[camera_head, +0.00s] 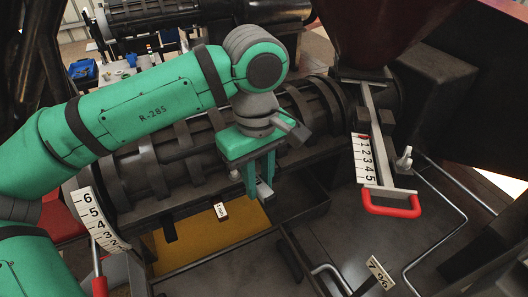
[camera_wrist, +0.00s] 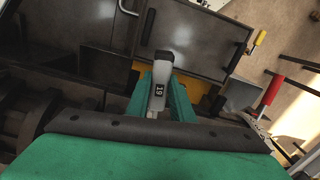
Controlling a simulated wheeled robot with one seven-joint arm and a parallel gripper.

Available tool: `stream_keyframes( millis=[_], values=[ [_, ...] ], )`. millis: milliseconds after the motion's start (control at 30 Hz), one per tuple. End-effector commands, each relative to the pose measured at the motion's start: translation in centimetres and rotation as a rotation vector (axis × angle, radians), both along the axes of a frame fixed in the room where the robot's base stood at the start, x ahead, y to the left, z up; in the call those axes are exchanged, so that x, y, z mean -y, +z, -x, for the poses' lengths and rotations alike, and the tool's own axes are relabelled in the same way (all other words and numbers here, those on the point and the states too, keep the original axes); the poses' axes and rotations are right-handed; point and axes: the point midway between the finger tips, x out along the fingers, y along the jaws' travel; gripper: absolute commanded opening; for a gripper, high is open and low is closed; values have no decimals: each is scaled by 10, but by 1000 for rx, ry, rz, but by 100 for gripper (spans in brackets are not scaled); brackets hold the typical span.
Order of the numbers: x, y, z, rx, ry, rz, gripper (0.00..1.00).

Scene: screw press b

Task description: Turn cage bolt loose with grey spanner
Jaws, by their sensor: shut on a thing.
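My gripper (camera_head: 259,178) hangs beside the dark ribbed press cage (camera_head: 150,170), at its near side. Its teal fingers are shut on the grey spanner (camera_head: 265,191), whose light end sticks out past the fingertips. In the wrist view, my gripper (camera_wrist: 162,90) holds the spanner (camera_wrist: 162,62) between its fingers, and a black label reading 19 shows on it. The spanner's other end is hidden by the fingers. I cannot make out the cage bolt in either view, nor whether the spanner touches it.
A red-handled lever (camera_head: 392,206) stands beside a numbered scale (camera_head: 365,158) on the right. Another numbered scale (camera_head: 94,220) is at lower left. A yellow panel (camera_head: 205,245) lies below the cage. A dark hopper (camera_head: 375,35) is above right. Bent metal rods (camera_head: 440,235) cross the lower right.

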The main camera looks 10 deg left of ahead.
Motion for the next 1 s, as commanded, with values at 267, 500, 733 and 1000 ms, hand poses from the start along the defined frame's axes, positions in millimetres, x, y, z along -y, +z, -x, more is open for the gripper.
stream_keyframes(
  millis=[267,500,733,1000],
  values=[
    [0,0,0,0,0,0,0],
    [1,0,1,0,0,0,0],
    [2,-18,3,-1,0,1,0],
    [-9,-41,9,2,-94,4,0]
  ],
)
